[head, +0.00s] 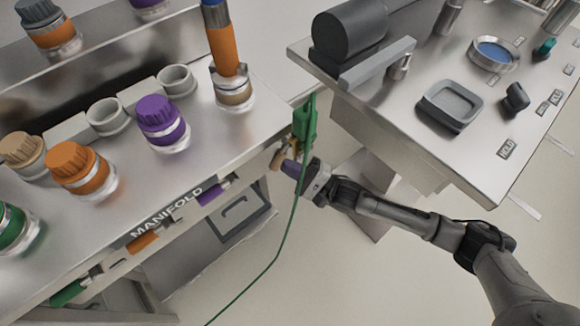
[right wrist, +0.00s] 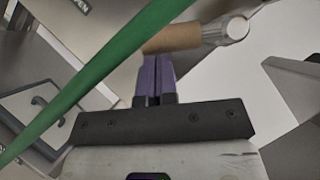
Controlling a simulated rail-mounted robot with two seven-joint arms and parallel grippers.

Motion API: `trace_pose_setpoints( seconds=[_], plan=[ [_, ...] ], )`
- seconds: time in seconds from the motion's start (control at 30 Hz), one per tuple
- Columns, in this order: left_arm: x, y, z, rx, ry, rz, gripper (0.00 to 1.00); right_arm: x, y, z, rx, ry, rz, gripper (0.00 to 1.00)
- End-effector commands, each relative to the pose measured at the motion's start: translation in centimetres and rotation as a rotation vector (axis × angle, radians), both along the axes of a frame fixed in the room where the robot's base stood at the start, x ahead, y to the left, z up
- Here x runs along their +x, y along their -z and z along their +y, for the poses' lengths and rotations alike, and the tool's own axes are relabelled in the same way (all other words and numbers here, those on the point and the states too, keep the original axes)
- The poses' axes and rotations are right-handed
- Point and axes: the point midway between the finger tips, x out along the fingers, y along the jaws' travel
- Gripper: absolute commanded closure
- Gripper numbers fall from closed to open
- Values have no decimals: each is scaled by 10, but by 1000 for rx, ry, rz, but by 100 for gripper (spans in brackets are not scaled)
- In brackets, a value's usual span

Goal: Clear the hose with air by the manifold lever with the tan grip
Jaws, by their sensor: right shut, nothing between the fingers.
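The manifold (head: 166,212) is the labelled front edge of the left bench. Its lever with the tan grip (head: 276,159) is at the bench's right corner. The tan grip also shows in the right wrist view (right wrist: 172,38), with a round metal end on its right. My right gripper (head: 286,166) has purple fingers, shut and empty. Its fingertips (right wrist: 157,58) are at the tan grip, just below it in the wrist view; I cannot tell whether they touch. The green hose (head: 285,240) hangs beside the gripper and crosses the wrist view (right wrist: 90,75). My left gripper is out of view.
Purple (head: 214,192), orange (head: 143,241) and green (head: 70,292) grips line the manifold. A green hose fitting (head: 305,122) hangs above my right gripper. Capped jars, including a purple one (head: 160,123), stand on the bench. A second metal table (head: 410,140) is close on the right.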

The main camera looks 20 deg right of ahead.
Motion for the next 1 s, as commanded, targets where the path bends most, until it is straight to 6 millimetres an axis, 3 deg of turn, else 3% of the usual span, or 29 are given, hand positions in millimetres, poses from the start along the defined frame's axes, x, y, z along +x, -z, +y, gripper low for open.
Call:
trace_pose_setpoints(
  seconds=[1.0],
  plan=[
    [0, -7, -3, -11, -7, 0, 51, -3, -4, 10, 116, -1, 37, 100]
  ],
)
